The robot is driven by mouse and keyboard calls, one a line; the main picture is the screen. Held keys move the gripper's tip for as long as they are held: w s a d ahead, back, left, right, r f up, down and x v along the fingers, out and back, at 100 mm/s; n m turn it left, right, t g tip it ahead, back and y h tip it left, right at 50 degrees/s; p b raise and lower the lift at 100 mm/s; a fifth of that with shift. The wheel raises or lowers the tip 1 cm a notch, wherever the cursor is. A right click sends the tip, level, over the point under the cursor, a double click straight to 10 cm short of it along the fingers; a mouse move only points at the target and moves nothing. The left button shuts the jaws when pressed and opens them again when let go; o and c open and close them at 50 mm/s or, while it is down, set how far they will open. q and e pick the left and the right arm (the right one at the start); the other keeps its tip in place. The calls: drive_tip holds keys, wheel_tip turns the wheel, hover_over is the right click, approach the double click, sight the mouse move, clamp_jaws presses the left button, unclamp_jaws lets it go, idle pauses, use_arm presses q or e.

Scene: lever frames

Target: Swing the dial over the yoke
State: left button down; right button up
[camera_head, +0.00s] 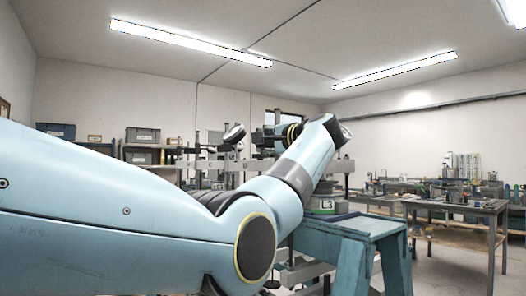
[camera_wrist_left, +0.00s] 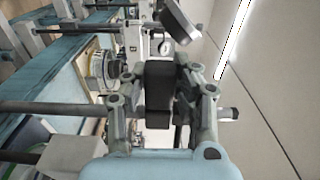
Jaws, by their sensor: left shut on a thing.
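My left arm comes in from the left in the head view, and its gripper (camera_head: 277,136) is at the upright metal lever frame, partly hidden by the wrist. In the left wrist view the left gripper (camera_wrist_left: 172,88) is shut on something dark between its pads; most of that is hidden. A round disc on a stem, probably the dial (camera_head: 234,134), stands left of the gripper in the head view. It seems to be the tilted grey disc (camera_wrist_left: 181,19) beyond the fingertips in the wrist view. I cannot pick out the yoke for certain. My right gripper is not in view.
A blue bench (camera_head: 358,227) stands below the wrist, with a round base labelled L3 (camera_head: 325,205) on it. A cluttered worktable (camera_head: 455,206) is at the right. Shelves with grey bins (camera_head: 142,135) are at the back left. Open floor lies between bench and worktable.

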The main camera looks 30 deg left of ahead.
use_arm(q)
drive_tip(key=shift+f+n+g, duration=0.15)
drive_tip(key=shift+n+g, duration=0.15)
drive_tip(key=shift+g, duration=0.2)
drive_tip(key=c, duration=1)
unclamp_jaws()
drive_tip(key=shift+d, duration=0.1)
drive_tip(key=shift+s+d, duration=0.1)
drive_tip(key=v, duration=0.7)
drive_tip(key=shift+d, duration=0.1)
drive_tip(key=shift+d+f, duration=0.1)
